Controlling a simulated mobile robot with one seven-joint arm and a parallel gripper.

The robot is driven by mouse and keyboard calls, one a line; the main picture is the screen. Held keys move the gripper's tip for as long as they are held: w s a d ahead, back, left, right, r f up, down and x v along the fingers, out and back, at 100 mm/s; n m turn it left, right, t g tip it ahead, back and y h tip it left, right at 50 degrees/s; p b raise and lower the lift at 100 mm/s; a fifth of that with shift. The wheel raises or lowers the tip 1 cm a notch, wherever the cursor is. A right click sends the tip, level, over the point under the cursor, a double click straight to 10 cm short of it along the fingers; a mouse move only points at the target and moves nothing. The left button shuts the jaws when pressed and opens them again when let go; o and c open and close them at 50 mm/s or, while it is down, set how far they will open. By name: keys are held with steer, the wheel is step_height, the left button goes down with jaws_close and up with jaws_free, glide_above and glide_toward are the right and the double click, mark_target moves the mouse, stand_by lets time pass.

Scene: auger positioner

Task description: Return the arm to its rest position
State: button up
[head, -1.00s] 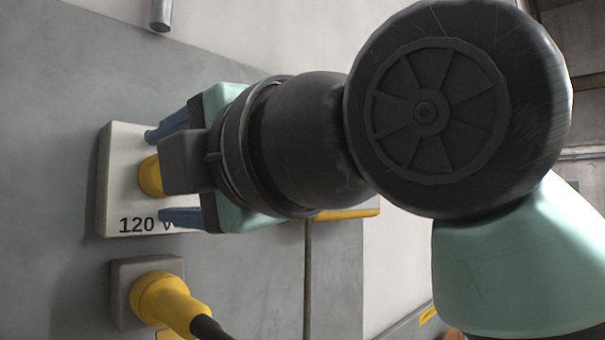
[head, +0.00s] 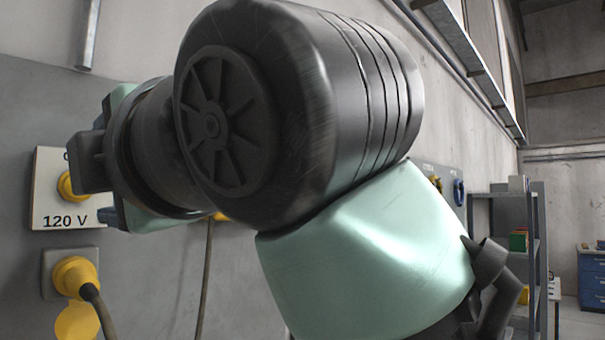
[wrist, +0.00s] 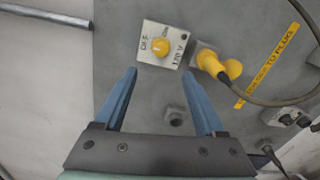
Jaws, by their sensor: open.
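My gripper (wrist: 159,95) shows in the wrist view with its two blue fingers spread apart and nothing between them. In the head view my black and mint arm fills the middle and hides most of the gripper. A white 120 V switch box (head: 48,208) with a yellow knob (head: 66,186) is on the grey wall panel at the left. In the wrist view the box (wrist: 150,30) and its knob (wrist: 160,47) lie beyond the fingertips, apart from them.
A yellow plug (head: 75,275) with a dark cable sits below the switch box. A grey pipe (head: 88,35) is at the top left. A grey shelf (head: 536,240) and blue drawers (head: 592,280) stand at the right. A yellow label strip (wrist: 266,65) is on the panel.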

steer(key=shift+w+a, duration=0.1)
steer(key=shift+a, duration=0.15)
steer(key=s+d+f+m+t+h, duration=0.2)
steer(key=d+m+t+h, duration=0.5)
steer(key=m, duration=0.8)
steer(key=s+d+f+m+t+h+b, duration=0.1)
steer(key=s+d+f+m+t+h, duration=0.1)
steer(key=d+m+t+h, duration=0.4)
steer(key=d+m+t, duration=0.3)
steer(key=d+m, duration=0.3)
steer(key=m, duration=0.3)
steer(key=shift+s+d+f+t+h, duration=0.2)
steer(key=shift+f+t+h, duration=0.1)
steer(key=shift+f+h, duration=0.1)
